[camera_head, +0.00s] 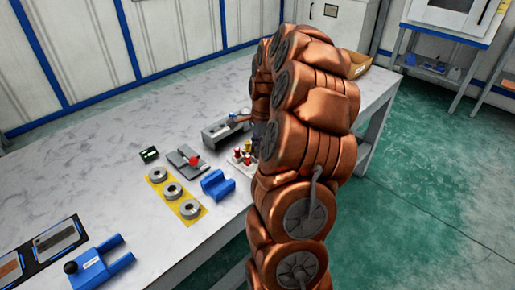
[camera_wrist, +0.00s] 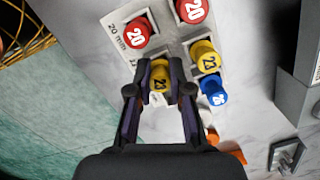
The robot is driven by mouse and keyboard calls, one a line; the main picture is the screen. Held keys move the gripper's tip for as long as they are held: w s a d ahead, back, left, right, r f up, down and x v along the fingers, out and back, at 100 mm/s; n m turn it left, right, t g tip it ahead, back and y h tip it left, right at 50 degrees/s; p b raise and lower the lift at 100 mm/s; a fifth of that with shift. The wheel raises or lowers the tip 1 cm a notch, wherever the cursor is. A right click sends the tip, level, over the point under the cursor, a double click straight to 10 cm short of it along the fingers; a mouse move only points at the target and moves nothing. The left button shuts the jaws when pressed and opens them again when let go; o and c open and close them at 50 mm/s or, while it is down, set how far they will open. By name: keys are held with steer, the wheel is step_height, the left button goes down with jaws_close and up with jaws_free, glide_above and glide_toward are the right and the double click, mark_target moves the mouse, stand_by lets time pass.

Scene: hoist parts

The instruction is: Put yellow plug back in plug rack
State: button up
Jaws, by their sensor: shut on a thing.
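In the wrist view my gripper (camera_wrist: 159,72) is shut on a yellow plug (camera_wrist: 159,76), with one dark finger on each side. The plug is over the near corner of the light plug rack (camera_wrist: 178,45); I cannot tell whether it is seated or just above. Two red plugs marked 20 (camera_wrist: 138,33) stand in the rack's far row. Another yellow plug (camera_wrist: 205,57) stands to the right, with a blue plug (camera_wrist: 213,91) beside it. In the head view the rack (camera_head: 236,163) shows partly beside my arm, which hides my gripper.
A grey block (camera_wrist: 299,95) stands right of the rack in the wrist view. In the head view, a blue cradle (camera_head: 217,185), grey rings on a yellow mat (camera_head: 157,192) and a red-knobbed fixture (camera_head: 185,160) lie nearby.

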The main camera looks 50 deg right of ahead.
steer(key=shift+f, duration=0.15)
steer(key=o, duration=0.9)
steer(key=shift+r+p, duration=0.4)
steer(key=shift+r, duration=3.15)
